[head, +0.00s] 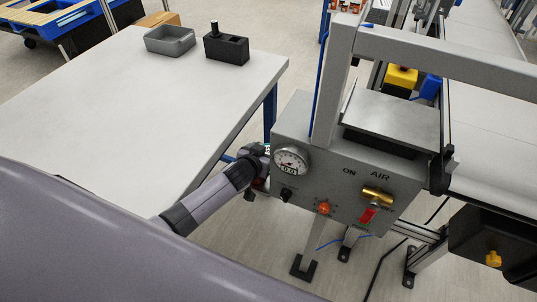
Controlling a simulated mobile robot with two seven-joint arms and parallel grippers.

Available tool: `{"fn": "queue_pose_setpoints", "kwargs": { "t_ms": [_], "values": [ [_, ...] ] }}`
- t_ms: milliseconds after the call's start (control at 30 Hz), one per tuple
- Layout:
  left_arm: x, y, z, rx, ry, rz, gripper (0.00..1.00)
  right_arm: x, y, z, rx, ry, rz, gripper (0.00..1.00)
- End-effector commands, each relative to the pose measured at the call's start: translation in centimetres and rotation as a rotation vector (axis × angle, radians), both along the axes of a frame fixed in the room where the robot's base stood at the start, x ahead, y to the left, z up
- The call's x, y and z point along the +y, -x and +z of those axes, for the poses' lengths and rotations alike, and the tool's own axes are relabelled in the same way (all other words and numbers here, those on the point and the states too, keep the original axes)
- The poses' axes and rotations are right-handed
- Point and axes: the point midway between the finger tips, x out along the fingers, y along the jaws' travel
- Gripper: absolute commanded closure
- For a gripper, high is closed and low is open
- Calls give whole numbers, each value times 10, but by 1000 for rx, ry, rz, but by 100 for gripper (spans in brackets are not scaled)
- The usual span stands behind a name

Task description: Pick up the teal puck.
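I do not make out a teal puck anywhere in the head view. My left arm comes in from the left and reaches to the gap between the table and the grey control box. Its wrist end and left gripper (263,168) are small here and seen from behind, next to the box's left side. The fingers are not clear, so I cannot tell whether they are open or shut, or hold anything. My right gripper is not in view.
A white table (200,90) carries a grey tray (170,40) and a black block (226,48) at its far end; its rest is clear. A conveyor (495,150) runs at the right.

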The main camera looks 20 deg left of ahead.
Motion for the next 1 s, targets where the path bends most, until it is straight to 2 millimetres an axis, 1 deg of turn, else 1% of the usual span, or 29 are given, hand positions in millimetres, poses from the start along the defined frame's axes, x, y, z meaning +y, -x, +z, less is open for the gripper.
{"fn": "queue_pose_setpoints", "kwargs": {
  "t_ms": [300, 367, 400, 500, 833, 1000],
  "values": [
    [0, -3, -1, -1, 1, -1, 7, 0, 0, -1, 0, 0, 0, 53],
    [0, -3, -1, 0, 0, -1, 27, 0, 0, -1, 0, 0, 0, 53],
    [0, -3, -1, 0, 0, -1, 40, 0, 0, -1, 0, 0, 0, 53],
    [0, -2, -1, 0, 0, -1, 69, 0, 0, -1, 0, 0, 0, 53],
    [0, -3, 1, -1, 1, -1, 69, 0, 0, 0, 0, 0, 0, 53],
    [0, -3, 13, -3, 1, -1, 69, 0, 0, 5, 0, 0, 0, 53]
  ]
}}
